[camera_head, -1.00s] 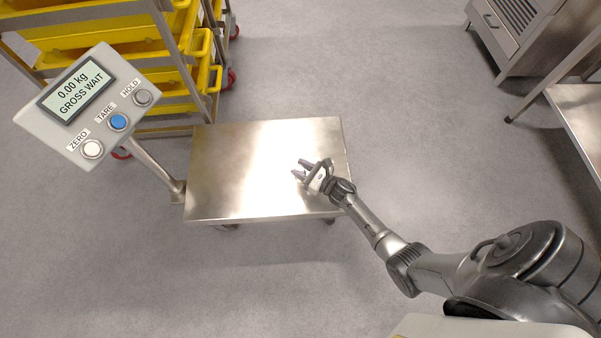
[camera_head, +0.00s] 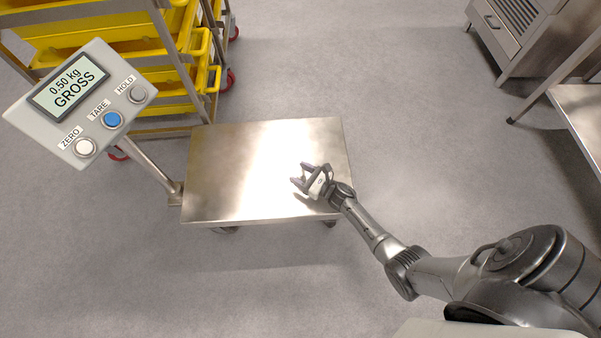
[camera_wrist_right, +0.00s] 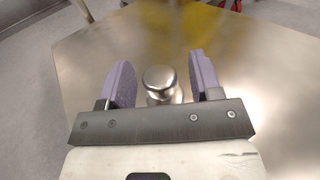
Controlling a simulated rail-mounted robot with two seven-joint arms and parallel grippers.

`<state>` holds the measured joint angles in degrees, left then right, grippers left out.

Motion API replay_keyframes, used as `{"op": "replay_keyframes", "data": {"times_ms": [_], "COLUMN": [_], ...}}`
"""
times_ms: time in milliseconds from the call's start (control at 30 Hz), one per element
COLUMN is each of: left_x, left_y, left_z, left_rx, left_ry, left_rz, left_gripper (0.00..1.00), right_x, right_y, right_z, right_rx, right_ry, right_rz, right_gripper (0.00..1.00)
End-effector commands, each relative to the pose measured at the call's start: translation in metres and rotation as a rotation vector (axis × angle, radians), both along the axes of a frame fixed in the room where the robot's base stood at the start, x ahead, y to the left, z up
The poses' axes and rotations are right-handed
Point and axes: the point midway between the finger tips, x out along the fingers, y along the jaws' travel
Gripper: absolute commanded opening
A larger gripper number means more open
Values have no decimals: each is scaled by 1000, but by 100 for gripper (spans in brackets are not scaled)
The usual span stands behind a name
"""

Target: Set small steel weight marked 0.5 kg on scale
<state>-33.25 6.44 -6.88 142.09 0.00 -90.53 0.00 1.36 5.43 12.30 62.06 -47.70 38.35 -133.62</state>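The small steel weight (camera_wrist_right: 161,82), shiny with a rounded knob, stands upright on the scale's bare steel platform (camera_head: 240,165). The platform also fills much of the right wrist view (camera_wrist_right: 260,85). My right gripper (camera_head: 303,175) is over the right part of the platform. In the right wrist view its two purple-padded fingers are spread on either side of the weight, with gaps on both sides. The gripper hides the weight in the head view. The scale's display (camera_head: 68,88) reads 0.50 kg GROSS. My left gripper is not in view.
The scale's indicator panel (camera_head: 108,138) stands on a post at the platform's left. A rack with yellow trays (camera_head: 172,85) is behind it. A steel cabinet (camera_head: 515,35) and a steel table (camera_head: 580,115) are at right. The rest of the platform is clear.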

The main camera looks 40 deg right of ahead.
Motion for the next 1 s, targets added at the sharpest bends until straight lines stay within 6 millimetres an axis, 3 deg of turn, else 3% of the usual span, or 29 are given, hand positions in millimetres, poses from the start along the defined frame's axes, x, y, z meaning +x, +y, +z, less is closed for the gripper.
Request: {"op": "replay_keyframes", "data": {"times_ms": [333,800,1000], "left_x": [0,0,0], "left_y": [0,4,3], "left_z": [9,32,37], "left_rx": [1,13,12], "left_ry": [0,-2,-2], "left_rz": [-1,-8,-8], "left_gripper": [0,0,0], "right_x": [0,-83,-106], "right_y": [0,-22,-28], "right_z": [8,5,5], "right_rx": [0,-1,0], "right_ry": [0,3,1], "right_rz": [0,-1,-1], "right_gripper": [58,58,58]}}
